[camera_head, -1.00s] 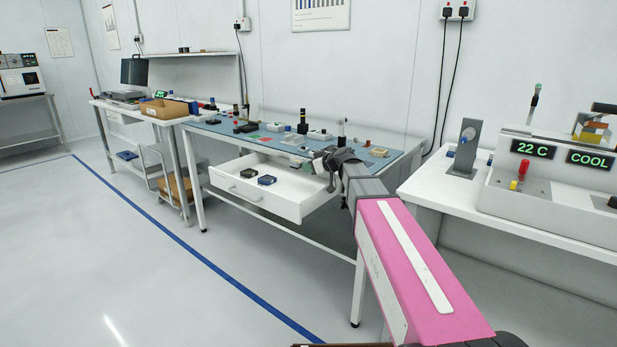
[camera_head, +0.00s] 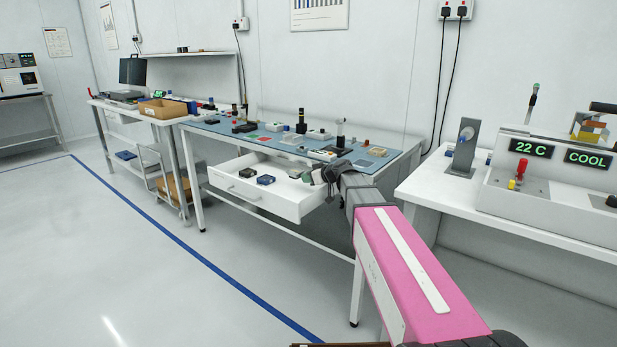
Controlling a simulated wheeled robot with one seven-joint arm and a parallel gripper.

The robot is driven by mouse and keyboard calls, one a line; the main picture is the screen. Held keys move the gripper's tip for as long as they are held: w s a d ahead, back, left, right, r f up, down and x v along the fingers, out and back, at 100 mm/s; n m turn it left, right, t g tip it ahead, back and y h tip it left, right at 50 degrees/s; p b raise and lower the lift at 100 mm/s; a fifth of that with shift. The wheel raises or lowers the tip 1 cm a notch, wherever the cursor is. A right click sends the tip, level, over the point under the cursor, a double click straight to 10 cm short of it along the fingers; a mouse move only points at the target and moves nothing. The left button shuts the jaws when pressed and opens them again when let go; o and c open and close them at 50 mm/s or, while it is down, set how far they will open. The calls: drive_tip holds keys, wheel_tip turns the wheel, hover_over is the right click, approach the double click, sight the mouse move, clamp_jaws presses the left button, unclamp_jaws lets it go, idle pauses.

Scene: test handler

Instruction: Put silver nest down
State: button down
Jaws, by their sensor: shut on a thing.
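My gripper (camera_head: 314,177) is at the far end of my pink arm, low over the right part of the open white drawer (camera_head: 291,208). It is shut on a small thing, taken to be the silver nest. The nest is too small and too much hidden by the fingers to make out its shape. I cannot tell whether it touches the drawer floor.
The blue-topped bench (camera_head: 215,127) above carries many small parts. A white bench with a handler (camera_head: 545,180) reading "22 C" and "COOL" stands at the right. The floor is clear at left.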

drive_tip(key=shift+f, duration=0.15)
drive_tip(key=c, duration=1.1)
unclamp_jaws()
drive_tip(key=shift+o, duration=0.2)
drive_tip(key=shift+r, duration=0.25)
drive_tip(key=r+v, duration=0.1)
drive_tip(key=v, duration=1.1)
drive_tip(key=s+d+f+m+g+h, duration=0.2)
drive_tip(key=s+d+f+m+h, duration=0.1)
drive_tip(key=s+f, duration=0.4)
drive_tip(key=s+d+f+m+g+h, duration=0.3)
drive_tip(key=s+f, duration=0.5)
drive_tip(key=f, duration=0.5)
drive_tip(key=s+d+f+m+g+h, duration=0.3)
drive_tip(key=s+f+m+h, duration=0.1)
drive_tip(key=s+f, duration=0.4)
wheel_tip(320, 180, down, 3)
drive_tip(key=shift+s+d+r+h, duration=0.15)
drive_tip(key=shift+d+h, duration=0.25)
